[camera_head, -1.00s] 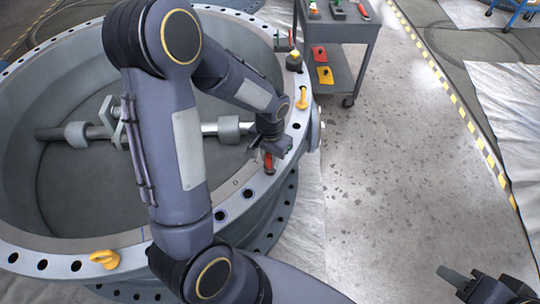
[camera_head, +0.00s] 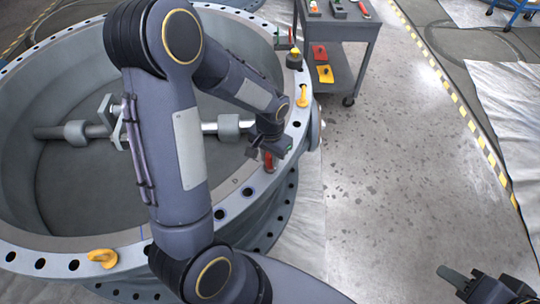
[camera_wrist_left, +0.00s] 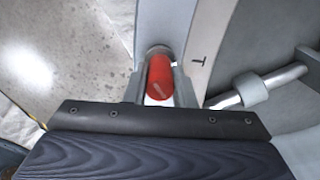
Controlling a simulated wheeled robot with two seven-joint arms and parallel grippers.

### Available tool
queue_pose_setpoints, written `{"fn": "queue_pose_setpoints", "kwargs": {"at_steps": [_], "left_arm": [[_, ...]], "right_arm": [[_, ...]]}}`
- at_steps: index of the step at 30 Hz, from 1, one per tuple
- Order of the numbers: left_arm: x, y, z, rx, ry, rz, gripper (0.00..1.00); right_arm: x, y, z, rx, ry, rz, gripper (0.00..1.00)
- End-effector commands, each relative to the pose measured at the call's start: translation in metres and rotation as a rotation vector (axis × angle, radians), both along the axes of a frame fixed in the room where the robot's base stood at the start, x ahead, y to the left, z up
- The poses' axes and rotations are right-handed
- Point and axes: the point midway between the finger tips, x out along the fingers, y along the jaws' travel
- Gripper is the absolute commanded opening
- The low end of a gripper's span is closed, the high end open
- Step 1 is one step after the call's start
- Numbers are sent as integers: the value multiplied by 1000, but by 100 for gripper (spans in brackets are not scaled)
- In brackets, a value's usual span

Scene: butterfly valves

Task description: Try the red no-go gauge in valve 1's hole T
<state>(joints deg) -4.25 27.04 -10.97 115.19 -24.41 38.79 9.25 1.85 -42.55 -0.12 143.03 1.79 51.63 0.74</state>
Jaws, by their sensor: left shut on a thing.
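My left gripper (camera_head: 271,151) is shut on the red no-go gauge (camera_head: 268,161), above the near right part of valve 1's flange (camera_head: 232,197). In the left wrist view the red gauge (camera_wrist_left: 160,77) stands between the two fingers, its far end over a round hole (camera_wrist_left: 159,50) in the flange. The letter T (camera_wrist_left: 198,60) is marked just right of that hole. How far the gauge is in the hole, if at all, is hidden. My right gripper (camera_head: 478,284) is at the lower right corner, partly cut off, away from the valve.
Yellow lifting eyes (camera_head: 303,96) and (camera_head: 103,257) stand on the flange. The valve's shaft (camera_head: 97,131) crosses its open bore. A grey cart (camera_head: 349,70) with tools and red and yellow pieces stands at the back. The floor right of the valve is clear.

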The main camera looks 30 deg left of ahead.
Motion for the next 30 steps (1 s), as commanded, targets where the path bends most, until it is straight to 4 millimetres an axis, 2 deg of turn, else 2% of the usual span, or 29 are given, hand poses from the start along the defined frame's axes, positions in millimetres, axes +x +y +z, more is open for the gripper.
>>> {"fn": "queue_pose_setpoints", "kwargs": {"at_steps": [18, 30], "left_arm": [[0, 0, 2, 0, -1, 0, 0], [0, 0, 24, -1, -2, 0, 0]], "right_arm": [[0, 0, 1, 0, 0, 0, 36], [0, 0, 19, 0, 0, 0, 36]]}}
